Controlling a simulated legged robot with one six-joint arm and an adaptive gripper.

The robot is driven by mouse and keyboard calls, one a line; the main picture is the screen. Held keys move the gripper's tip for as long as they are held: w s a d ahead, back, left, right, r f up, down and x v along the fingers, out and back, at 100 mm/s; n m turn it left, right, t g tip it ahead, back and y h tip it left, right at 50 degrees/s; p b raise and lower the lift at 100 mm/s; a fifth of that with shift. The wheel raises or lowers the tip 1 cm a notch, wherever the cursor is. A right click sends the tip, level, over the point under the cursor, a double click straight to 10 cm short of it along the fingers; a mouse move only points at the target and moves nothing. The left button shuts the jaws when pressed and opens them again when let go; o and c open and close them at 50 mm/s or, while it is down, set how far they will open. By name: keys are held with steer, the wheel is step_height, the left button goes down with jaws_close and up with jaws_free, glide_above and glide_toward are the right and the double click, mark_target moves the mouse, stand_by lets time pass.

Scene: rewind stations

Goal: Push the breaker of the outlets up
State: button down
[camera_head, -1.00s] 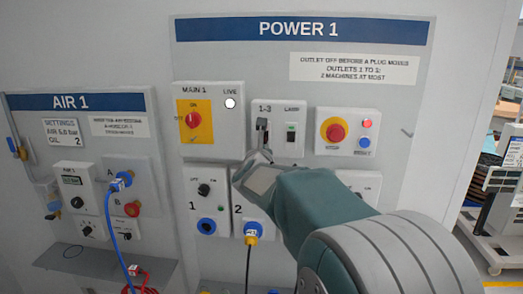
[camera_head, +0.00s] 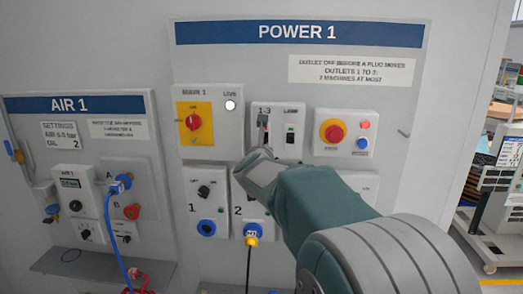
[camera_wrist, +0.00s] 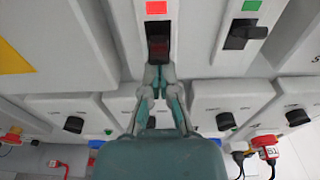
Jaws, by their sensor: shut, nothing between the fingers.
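The outlet breaker (camera_head: 263,127) is a dark switch in the white box labelled 1-3, on the POWER 1 panel (camera_head: 350,46). In the wrist view the breaker (camera_wrist: 158,45) is a black slot with a dark red part inside and a red mark above it. My gripper (camera_wrist: 158,72) is shut and empty, with its fingertips at the lower end of the breaker. I cannot tell whether they touch it. The lever's exact position is unclear.
A lamp switch (camera_head: 290,136) with a green mark sits right of the breaker. The red main knob (camera_head: 193,122) is to the left; a red stop button (camera_head: 333,133) is to the right.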

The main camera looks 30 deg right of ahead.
steer(key=shift+r, duration=0.25)
steer(key=shift+s+r, duration=0.1)
steer(key=shift+r, duration=0.5)
steer(key=v, duration=1.2)
